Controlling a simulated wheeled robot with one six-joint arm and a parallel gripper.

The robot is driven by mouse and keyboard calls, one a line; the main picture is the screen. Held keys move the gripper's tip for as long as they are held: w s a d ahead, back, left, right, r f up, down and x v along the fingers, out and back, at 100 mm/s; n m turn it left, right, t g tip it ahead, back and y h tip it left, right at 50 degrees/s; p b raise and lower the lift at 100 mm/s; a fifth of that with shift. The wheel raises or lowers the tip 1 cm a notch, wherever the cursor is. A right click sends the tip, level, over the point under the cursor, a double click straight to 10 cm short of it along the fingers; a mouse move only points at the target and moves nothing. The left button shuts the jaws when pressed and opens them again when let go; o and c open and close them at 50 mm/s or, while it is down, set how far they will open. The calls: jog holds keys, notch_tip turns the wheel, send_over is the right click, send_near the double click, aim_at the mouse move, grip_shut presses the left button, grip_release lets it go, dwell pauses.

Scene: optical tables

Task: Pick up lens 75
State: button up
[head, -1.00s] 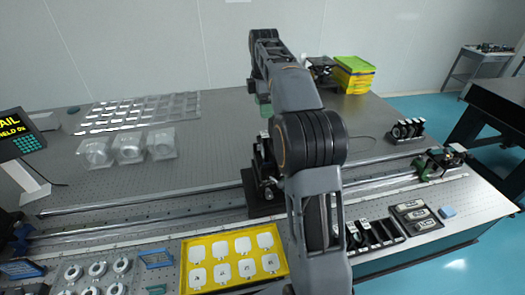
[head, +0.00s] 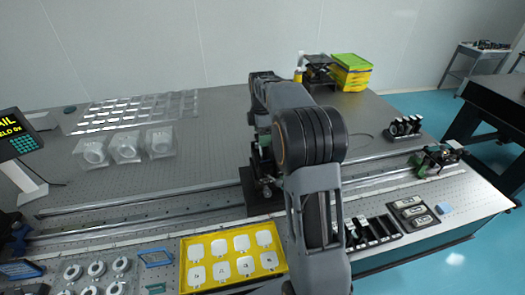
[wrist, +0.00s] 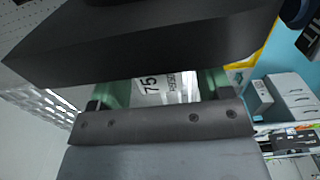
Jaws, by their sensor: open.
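A white label reading 75 (wrist: 151,86) shows between the green fingers of my gripper (wrist: 163,89) in the wrist view, with more small print to its right. I take it as the label of lens 75; the rest of that lens is hidden. My gripper is open, with a finger on either side of the label; I cannot tell whether they touch anything. A large dark block (wrist: 150,40) fills the top of the wrist view. In the head view my arm mostly hides the gripper, which is down near a black mount (head: 262,203) on the rail.
A yellow tray (head: 184,287) with several white pieces lies in front of the rail (head: 130,209). Black holders (head: 372,229) stand to the right of my arm. Bagged parts (head: 125,147) lie at the left.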

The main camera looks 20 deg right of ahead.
jog(key=shift+f, duration=0.2)
jog(key=shift+c, duration=0.4)
grip_shut()
jog(key=shift+r, duration=0.1)
